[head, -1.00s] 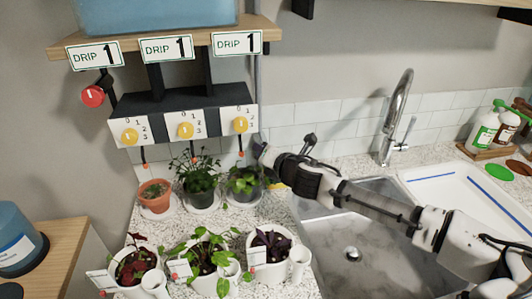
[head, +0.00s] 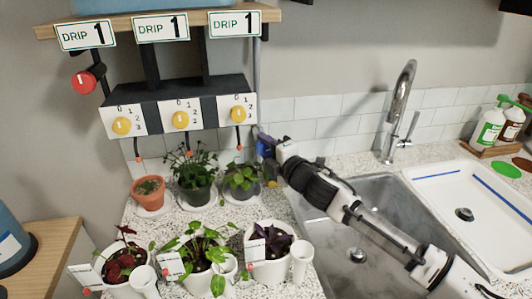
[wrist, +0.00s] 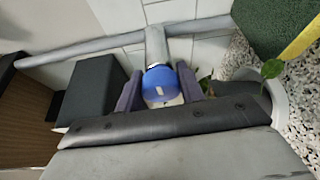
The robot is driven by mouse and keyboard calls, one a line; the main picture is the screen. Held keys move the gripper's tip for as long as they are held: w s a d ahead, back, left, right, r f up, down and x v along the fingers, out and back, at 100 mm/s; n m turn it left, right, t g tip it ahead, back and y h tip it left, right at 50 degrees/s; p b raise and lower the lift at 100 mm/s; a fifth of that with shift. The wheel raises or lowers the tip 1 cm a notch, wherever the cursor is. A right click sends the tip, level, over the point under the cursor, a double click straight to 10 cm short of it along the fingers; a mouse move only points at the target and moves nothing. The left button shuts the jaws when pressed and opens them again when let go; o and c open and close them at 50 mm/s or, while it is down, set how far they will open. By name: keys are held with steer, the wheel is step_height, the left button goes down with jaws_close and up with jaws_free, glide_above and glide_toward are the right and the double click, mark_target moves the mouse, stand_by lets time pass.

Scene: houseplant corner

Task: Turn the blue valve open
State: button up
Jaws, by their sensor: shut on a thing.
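The blue valve (wrist: 158,85) is a round knob with a small white mark, on a grey pipe in the wrist view. My gripper (wrist: 160,78) has its two dark fingers on either side of the knob and is shut on it. In the head view my gripper (head: 265,147) is at the lower end of the grey vertical pipe (head: 257,75), right of the dial panel. A little blue shows there, but the fingers mostly hide the valve.
The panel has several yellow dials (head: 181,119) under white drip signs (head: 160,27). A red knob (head: 84,82) is at the left. Potted plants (head: 198,180) crowd the counter below my gripper. A sink (head: 375,255) and faucet (head: 401,105) lie to the right.

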steer(key=shift+m, duration=0.4)
steer(key=o, duration=1)
steer(key=b+v, duration=0.4)
steer(key=v, duration=0.9)
steer(key=shift+s+d+f, duration=0.15)
steer(key=shift+s, duration=0.2)
